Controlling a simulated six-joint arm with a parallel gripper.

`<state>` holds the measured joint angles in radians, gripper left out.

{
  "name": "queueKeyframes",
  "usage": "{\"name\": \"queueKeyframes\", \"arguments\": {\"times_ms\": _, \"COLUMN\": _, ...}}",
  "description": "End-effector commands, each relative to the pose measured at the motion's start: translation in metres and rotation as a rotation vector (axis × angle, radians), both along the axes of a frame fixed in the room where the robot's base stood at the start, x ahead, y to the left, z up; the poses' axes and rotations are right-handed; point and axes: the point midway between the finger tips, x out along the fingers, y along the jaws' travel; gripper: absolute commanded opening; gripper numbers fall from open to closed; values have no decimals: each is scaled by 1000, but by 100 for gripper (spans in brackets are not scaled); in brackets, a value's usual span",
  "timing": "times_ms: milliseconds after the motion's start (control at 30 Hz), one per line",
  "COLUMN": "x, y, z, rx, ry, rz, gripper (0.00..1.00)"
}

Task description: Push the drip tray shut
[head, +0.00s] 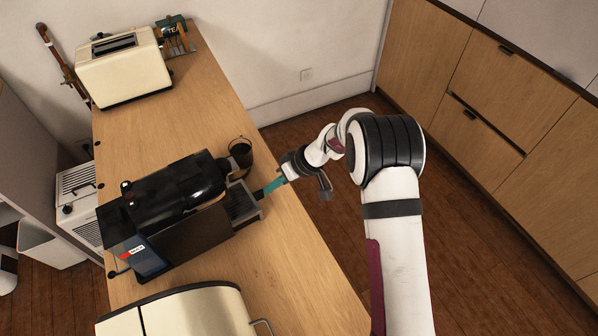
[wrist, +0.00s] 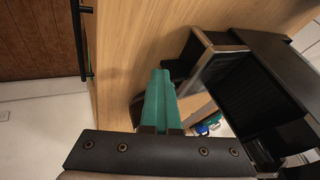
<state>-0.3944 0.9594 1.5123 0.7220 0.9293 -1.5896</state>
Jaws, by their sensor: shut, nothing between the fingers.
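The black coffee machine (head: 180,205) stands on the wooden counter. Its dark drip tray (head: 243,204), with a slatted top, sticks out from the machine's right side in the head view. In the wrist view, the tray's slatted part (wrist: 245,88) lies right of the fingers. My gripper (head: 265,191) has teal fingers, shut and empty, low over the counter at the tray's outer end. The fingers also show together in the wrist view (wrist: 160,75). I cannot tell whether they touch the tray.
A small dark cup (head: 241,152) stands just behind the tray. A cream toaster (head: 124,66) is at the counter's far end, and a cream appliance (head: 190,312) is in front of the machine. Bare counter (head: 285,245) lies to the right, ending at the counter's edge.

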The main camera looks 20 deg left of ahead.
Motion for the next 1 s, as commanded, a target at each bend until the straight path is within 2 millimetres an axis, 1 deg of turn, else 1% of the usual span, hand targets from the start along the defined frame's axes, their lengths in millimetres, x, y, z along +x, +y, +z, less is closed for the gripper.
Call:
{"name": "queueKeyframes", "arguments": {"times_ms": 33, "x": -2, "y": 1, "z": -1, "rx": 4, "ry": 11, "rz": 4, "gripper": 0}}
{"name": "queueKeyframes", "arguments": {"times_ms": 67, "x": 1, "y": -1, "z": -1, "rx": 3, "ry": 11, "rz": 2, "gripper": 0}}
{"name": "queueKeyframes", "arguments": {"times_ms": 167, "x": 19, "y": -16, "z": -1, "rx": 3, "ry": 5, "rz": -2, "gripper": 0}}
{"name": "queueKeyframes", "arguments": {"times_ms": 200, "x": 30, "y": -24, "z": -1, "rx": 2, "ry": 2, "rz": -4, "gripper": 0}}
{"name": "queueKeyframes", "arguments": {"times_ms": 233, "x": 34, "y": -30, "z": 5, "rx": 2, "ry": 0, "rz": -3, "gripper": 0}}
{"name": "queueKeyframes", "arguments": {"times_ms": 300, "x": 35, "y": -43, "z": 26, "rx": 2, "ry": -3, "rz": -3, "gripper": 0}}
{"name": "queueKeyframes", "arguments": {"times_ms": 400, "x": 39, "y": -61, "z": 48, "rx": 1, "ry": -2, "rz": -3, "gripper": 0}}
{"name": "queueKeyframes", "arguments": {"times_ms": 500, "x": 41, "y": -74, "z": 66, "rx": 0, "ry": -2, "rz": -2, "gripper": 0}}
{"name": "queueKeyframes", "arguments": {"times_ms": 600, "x": 43, "y": -81, "z": 76, "rx": 0, "ry": -1, "rz": -1, "gripper": 0}}
{"name": "queueKeyframes", "arguments": {"times_ms": 767, "x": 43, "y": -85, "z": 81, "rx": -1, "ry": 0, "rz": -1, "gripper": 0}}
{"name": "queueKeyframes", "arguments": {"times_ms": 833, "x": 40, "y": -89, "z": 89, "rx": -11, "ry": 12, "rz": -23, "gripper": 0}}
{"name": "queueKeyframes", "arguments": {"times_ms": 867, "x": 35, "y": -94, "z": 97, "rx": -24, "ry": 26, "rz": -47, "gripper": 0}}
{"name": "queueKeyframes", "arguments": {"times_ms": 933, "x": 16, "y": -114, "z": 127, "rx": -73, "ry": 82, "rz": -148, "gripper": 0}}
{"name": "queueKeyframes", "arguments": {"times_ms": 967, "x": 2, "y": -125, "z": 143, "rx": -103, "ry": 115, "rz": -210, "gripper": 0}}
{"name": "queueKeyframes", "arguments": {"times_ms": 1000, "x": -21, "y": -143, "z": 163, "rx": -149, "ry": 167, "rz": -308, "gripper": 0}}
